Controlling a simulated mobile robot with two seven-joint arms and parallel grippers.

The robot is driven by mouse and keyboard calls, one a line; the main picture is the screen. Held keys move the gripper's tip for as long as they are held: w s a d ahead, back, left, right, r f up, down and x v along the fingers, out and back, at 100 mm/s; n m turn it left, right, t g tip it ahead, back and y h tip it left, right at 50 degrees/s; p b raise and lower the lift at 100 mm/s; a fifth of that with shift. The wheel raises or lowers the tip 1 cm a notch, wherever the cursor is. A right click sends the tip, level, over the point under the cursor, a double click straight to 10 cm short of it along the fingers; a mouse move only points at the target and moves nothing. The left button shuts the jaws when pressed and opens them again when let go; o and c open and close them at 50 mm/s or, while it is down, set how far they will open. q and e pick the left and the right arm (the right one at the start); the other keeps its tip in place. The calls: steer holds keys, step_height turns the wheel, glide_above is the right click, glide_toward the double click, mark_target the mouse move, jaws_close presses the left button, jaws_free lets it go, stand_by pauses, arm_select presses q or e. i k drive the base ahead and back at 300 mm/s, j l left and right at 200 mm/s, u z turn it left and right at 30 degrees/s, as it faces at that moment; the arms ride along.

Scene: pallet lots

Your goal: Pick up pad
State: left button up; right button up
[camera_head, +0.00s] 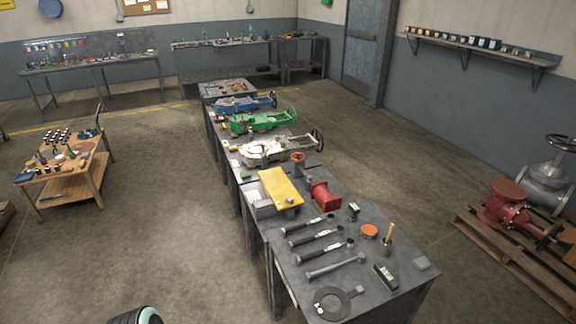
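No object is plainly marked as the pad. A small flat grey square (421,263), which may be the pad, lies near the right edge of the long metal bench (400,297). It is close to a black block with a pale label (386,277), and nothing touches it. A round orange tin (369,230) and a wooden-handled tool (388,237) stand farther back. Neither gripper is in view.
A yellow slab (280,187), a red part (324,195) and large valves (263,121) sit farther back. A wooden cart (65,189) stands left; a pallet (510,262) lies right. Floor between is clear.

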mark_target(420, 264)
steer(key=l+u, duration=0.35)
steer(key=l, duration=0.4)
steer(key=l+u, duration=0.35)
steer(key=l, duration=0.4)
